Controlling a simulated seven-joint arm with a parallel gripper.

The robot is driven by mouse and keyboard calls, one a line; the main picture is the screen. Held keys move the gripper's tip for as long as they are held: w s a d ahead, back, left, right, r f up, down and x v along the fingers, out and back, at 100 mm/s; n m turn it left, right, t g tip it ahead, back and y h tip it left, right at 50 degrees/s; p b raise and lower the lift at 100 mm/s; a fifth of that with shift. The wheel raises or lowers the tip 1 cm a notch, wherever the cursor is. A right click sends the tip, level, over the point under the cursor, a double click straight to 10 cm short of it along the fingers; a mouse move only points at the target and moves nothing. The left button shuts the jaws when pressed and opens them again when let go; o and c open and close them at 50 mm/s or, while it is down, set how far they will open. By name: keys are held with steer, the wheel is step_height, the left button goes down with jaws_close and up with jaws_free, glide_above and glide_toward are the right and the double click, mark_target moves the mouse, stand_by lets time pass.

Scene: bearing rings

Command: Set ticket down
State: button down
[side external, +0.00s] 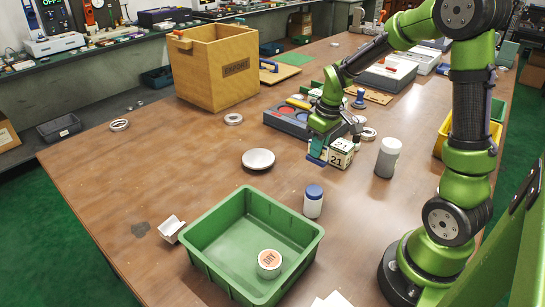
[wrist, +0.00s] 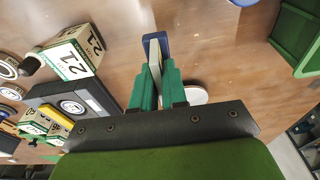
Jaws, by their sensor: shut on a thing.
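My gripper (side external: 318,150) is above the table, left of a white and green carton marked 21 (side external: 342,154). In the wrist view its green fingers (wrist: 157,88) are shut on a thin, flat piece with a blue end and a pale strip, which I take to be the ticket (wrist: 155,45). The ticket (side external: 317,160) shows in the side view as a small blue piece below the fingers. It looks held on edge, apart from the carton. The fingers hide part of it, and I cannot tell whether its lower edge touches the table.
A green tray (side external: 207,219) holding a DRY tin (side external: 269,263) stands in front. Near it are a blue-capped bottle (side external: 313,203) and a silver disc (side external: 258,159). A grey jar (side external: 387,160) stands right. A dark grey case (side external: 290,123) lies behind. The left tabletop is mostly clear.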

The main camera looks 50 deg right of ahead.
step_height(320, 180, down, 8)
steer(key=shift+w+r, duration=0.1)
steer(key=shift+r, duration=0.15)
steer(key=shift+f, duration=0.1)
steer(key=c, duration=1.2)
jaws_free()
steer(key=shift+o, duration=0.2)
steer(key=r, duration=0.4)
steer(key=s+r, duration=0.1)
steer(key=r, duration=0.6)
steer(key=shift+s+r, duration=0.3)
steer(key=shift+s, duration=0.05)
steer(key=s+a+r+m+t+y, duration=0.1)
steer(key=s+a+r+m+t, duration=0.1)
steer(key=s+a+r, duration=0.3)
steer(key=s+a+r+m+t+y, duration=0.1)
steer(key=s+a+r+t, duration=0.2)
steer(key=a, duration=0.7)
step_height(320, 180, up, 2)
steer(key=shift+s+a+r+m, duration=0.2)
steer(key=shift+s+a+m, duration=0.2)
steer(key=shift+s, duration=0.5)
